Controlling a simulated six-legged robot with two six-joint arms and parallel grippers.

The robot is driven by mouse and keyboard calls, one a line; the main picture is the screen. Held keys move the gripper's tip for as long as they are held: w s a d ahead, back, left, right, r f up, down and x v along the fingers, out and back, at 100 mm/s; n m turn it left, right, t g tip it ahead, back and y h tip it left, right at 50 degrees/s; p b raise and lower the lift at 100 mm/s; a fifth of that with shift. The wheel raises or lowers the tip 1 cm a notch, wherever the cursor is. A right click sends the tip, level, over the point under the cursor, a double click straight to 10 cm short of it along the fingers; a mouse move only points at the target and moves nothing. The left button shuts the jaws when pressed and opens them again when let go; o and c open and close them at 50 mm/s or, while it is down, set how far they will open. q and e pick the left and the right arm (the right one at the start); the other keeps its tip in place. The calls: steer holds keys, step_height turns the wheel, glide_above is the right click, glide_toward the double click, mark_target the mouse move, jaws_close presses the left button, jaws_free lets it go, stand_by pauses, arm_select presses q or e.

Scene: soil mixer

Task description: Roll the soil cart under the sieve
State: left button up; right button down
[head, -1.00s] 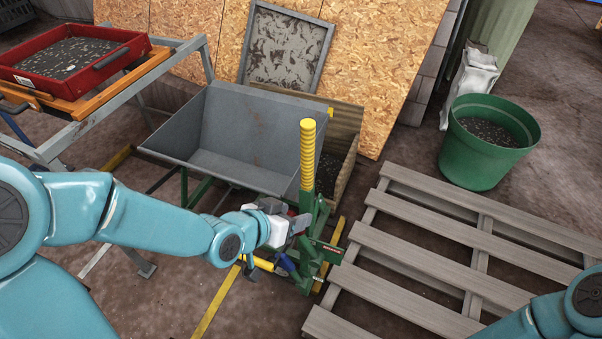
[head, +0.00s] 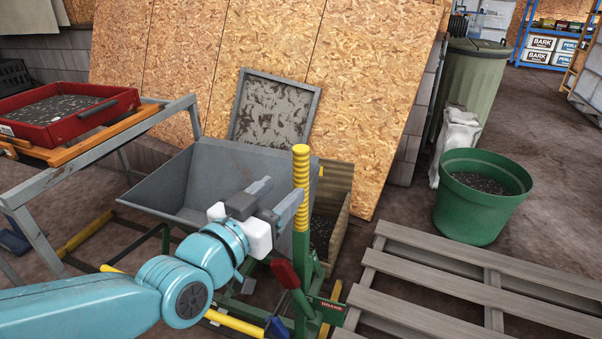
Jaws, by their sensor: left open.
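The soil cart is a grey sloped hopper (head: 165,187) on a green frame in the middle of the head view. A green upright post with a ribbed yellow grip (head: 301,175) stands at its near right corner. A red lever (head: 285,273) and a green plate marked "BRAKE" (head: 328,305) sit low on that post. My left gripper (head: 281,194) is open, in front of the hopper, with its fingers just left of the yellow grip; I cannot tell whether they touch it. A red tray of dark soil (head: 100,118), apparently the sieve, rests on orange rails on a grey stand at left.
Yellow floor rails (head: 85,237) run by the cart. A wooden box (head: 336,200) stands close behind the post. A pallet (head: 480,262) lies at right, with a green tub (head: 478,215) beyond it. A framed mesh panel (head: 273,110) leans on the boards.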

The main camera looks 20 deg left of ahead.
mark_target(297, 177)
arm_select(q)
steer(key=x, duration=0.7)
steer(key=shift+w+d, duration=0.1)
steer(key=shift+w, duration=0.3)
steer(key=shift+r, duration=0.1)
jaws_close()
